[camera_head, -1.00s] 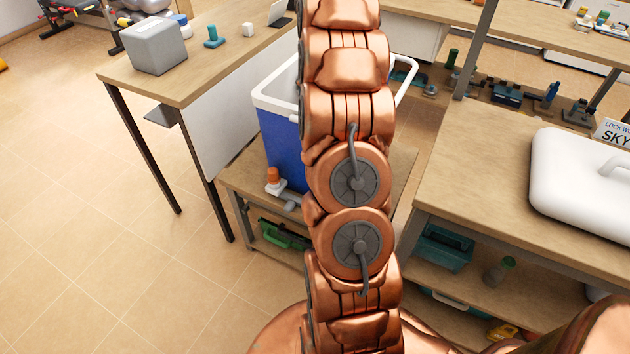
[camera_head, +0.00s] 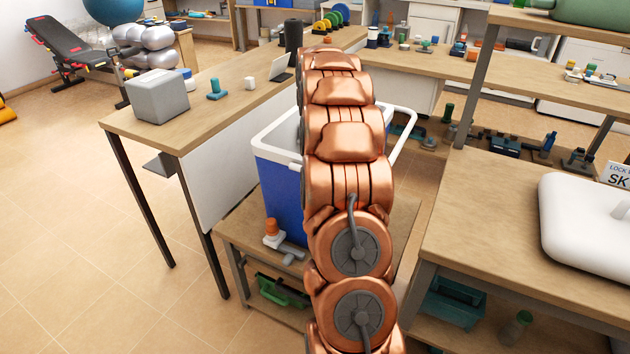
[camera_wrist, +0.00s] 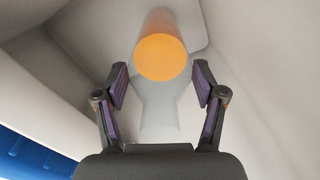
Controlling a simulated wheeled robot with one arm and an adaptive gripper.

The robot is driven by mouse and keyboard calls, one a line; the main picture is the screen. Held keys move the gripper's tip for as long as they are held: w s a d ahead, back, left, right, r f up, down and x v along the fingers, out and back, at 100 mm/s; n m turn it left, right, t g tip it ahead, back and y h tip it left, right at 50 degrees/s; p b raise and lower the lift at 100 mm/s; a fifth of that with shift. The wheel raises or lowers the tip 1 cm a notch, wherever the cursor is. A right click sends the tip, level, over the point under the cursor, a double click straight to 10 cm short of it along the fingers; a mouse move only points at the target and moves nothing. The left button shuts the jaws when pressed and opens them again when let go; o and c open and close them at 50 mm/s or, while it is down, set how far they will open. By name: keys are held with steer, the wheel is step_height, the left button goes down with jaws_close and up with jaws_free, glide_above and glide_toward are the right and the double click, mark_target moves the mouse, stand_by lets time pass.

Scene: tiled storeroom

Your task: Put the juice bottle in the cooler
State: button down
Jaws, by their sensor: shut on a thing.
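The cooler (camera_head: 277,195) is a blue box with a white rim and a raised white handle, standing open on a low table behind my arm. In the wrist view, my gripper (camera_wrist: 160,84) is shut on the juice bottle (camera_wrist: 162,58), whose round orange end faces the camera between the fingers. Pale walls and corners surround the bottle there, like the cooler's inside. Blue shows at the lower left of that view. In the head view, my arm hides the gripper, the bottle and much of the cooler's opening.
A white lid-like slab (camera_head: 590,222) lies on the right table (camera_head: 480,205). A grey box (camera_head: 158,96) stands on the left table. A small orange-topped item (camera_head: 273,232) sits on the low table near the cooler. Open floor lies at left.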

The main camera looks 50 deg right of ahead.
steer(key=shift+f, duration=1.9)
steer(key=shift+c, duration=0.5)
jaws_free()
steer(key=shift+f, duration=0.15)
step_height(320, 180, up, 12)
steer(key=shift+r, duration=0.15)
